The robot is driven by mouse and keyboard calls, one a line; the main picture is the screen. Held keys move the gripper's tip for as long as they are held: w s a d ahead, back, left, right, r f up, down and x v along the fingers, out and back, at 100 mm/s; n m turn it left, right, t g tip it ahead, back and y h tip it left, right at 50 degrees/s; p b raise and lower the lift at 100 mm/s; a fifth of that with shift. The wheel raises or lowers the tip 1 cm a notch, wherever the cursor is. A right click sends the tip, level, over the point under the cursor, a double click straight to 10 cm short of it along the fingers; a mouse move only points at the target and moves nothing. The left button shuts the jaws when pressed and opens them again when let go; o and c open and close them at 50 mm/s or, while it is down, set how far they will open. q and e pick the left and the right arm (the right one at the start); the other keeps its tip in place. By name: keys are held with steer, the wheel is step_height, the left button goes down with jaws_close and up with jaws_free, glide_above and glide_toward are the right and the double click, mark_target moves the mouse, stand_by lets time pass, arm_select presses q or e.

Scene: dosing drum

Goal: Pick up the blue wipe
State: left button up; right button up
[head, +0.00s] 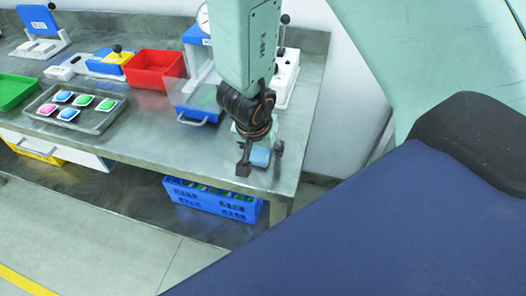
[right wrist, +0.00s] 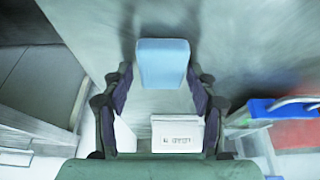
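The blue wipe (head: 260,156) is a small light-blue block-like pad on the metal bench, near its right front corner. It also shows in the right wrist view (right wrist: 163,62), at and just beyond the fingertips. My right gripper (head: 262,160) points down over the wipe, one finger on each side. In the right wrist view the fingers of this gripper (right wrist: 160,82) are apart, with gaps to the wipe's sides. I cannot tell how high the fingertips are above the bench. My left gripper is not in view.
A tray (head: 91,126) with several coloured pads, a green bin (head: 14,91) and a red bin (head: 154,69) stand to the left. A clear-sided device with a blue base (head: 198,117) is close left of my right gripper. A blue crate (head: 212,201) sits below the bench.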

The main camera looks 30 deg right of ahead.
steer(key=shift+s+a+r, duration=0.1)
steer(key=shift+a+r, duration=0.05)
steer(key=shift+a, duration=0.2)
steer(key=c, duration=0.3)
steer(key=shift+s+a+r, duration=0.2)
steer(key=shift+c, duration=1.3)
steer(key=shift+w+d+f, duration=0.25)
steer(key=shift+d, duration=0.15)
steer(key=shift+p+v, duration=0.6)
steer(key=shift+v, duration=0.3)
step_height(320, 180, up, 22)
steer(key=p, duration=1.9)
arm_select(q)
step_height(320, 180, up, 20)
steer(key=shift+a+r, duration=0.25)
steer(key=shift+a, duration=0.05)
arm_select(e)
step_height(320, 180, up, 4)
glide_above(260, 152)
steer(key=shift+r, duration=0.2)
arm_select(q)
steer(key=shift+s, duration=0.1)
